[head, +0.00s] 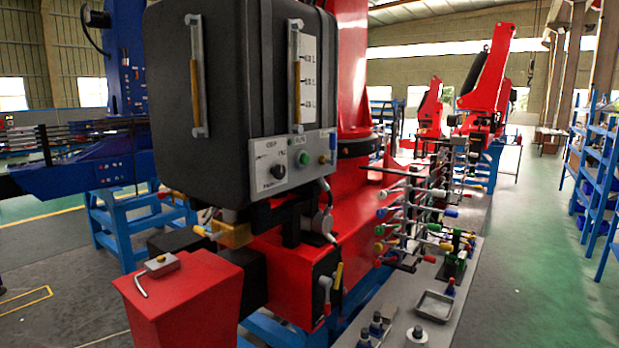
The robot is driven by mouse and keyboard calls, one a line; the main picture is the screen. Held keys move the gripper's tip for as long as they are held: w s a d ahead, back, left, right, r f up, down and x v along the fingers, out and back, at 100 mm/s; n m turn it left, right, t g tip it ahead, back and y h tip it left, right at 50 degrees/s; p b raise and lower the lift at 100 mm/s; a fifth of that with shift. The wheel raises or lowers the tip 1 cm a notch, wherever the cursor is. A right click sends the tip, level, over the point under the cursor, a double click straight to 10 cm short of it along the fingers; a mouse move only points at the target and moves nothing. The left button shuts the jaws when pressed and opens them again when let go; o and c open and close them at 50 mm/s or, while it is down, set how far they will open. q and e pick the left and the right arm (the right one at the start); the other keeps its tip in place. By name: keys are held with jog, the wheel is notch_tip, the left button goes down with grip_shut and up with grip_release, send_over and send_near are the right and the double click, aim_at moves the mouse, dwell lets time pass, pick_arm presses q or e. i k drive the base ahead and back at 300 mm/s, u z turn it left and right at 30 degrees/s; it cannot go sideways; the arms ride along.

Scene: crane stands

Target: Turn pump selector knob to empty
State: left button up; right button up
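The pump selector knob (279,172) is a black round knob on a light grey control panel (292,158) at the lower front of a large black tank (245,80). Small dark labels are printed around the knob, too small to read surely. Which way the knob points is hard to tell. Neither of my grippers shows in the head view, and nothing touches the knob.
A red box (180,295) stands at the front left. A grey bench (455,303) with a metal tray (434,306) and levers with coloured knobs (405,215) is at the right. Blue shelves (598,165) stand far right. The green floor (540,250) between is clear.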

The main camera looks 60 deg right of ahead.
aim_at(279, 172)
jog(key=k, duration=0.55)
jog(key=z, duration=1.95)
jog(key=i, duration=0.25)
jog(key=u, duration=0.1)
